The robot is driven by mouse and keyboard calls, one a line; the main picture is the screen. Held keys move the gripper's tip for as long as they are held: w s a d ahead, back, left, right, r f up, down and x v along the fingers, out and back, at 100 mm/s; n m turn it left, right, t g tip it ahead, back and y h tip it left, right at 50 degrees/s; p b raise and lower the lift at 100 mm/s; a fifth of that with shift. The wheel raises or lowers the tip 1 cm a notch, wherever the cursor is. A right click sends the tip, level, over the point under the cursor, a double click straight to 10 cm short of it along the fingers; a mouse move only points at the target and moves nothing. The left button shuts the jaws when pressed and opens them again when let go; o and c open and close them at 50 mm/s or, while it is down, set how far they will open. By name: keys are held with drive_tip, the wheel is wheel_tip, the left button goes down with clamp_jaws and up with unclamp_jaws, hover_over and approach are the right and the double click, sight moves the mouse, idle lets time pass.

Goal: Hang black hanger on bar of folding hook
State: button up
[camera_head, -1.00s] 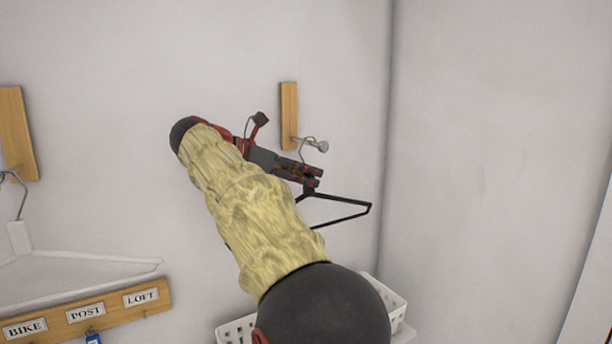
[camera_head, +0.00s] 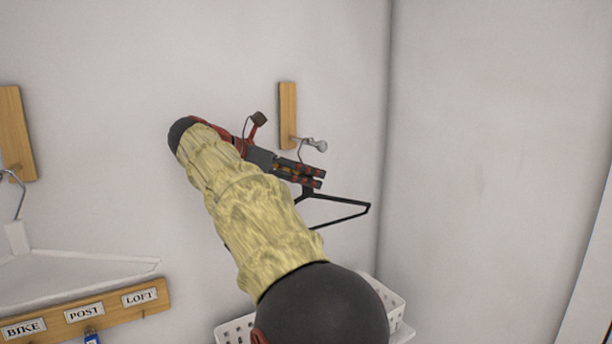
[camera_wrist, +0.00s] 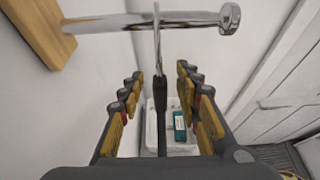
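The folding hook's metal bar (camera_head: 312,143) sticks out from a wooden plate (camera_head: 288,112) on the wall. It also crosses the top of the wrist view (camera_wrist: 185,21), with a flared round end at right. The black hanger (camera_head: 342,201) hangs below it; its metal hook (camera_wrist: 157,42) crosses the bar and appears looped over it. My gripper (camera_head: 318,179) is around the hanger's neck, just below the bar. In the wrist view my gripper (camera_wrist: 160,90) has its fingers apart, with a gap on each side of the black neck (camera_wrist: 160,95). My arm hides part of the hanger.
A white basket (camera_head: 238,331) stands below, with a teal item (camera_wrist: 180,126) in it. A white hanger (camera_head: 70,268) hangs at left on another wooden hook (camera_head: 18,130). A labelled key board (camera_head: 110,307) is below it. The wall corner lies right; space there is clear.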

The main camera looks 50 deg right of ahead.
drive_tip(key=v, duration=1.2)
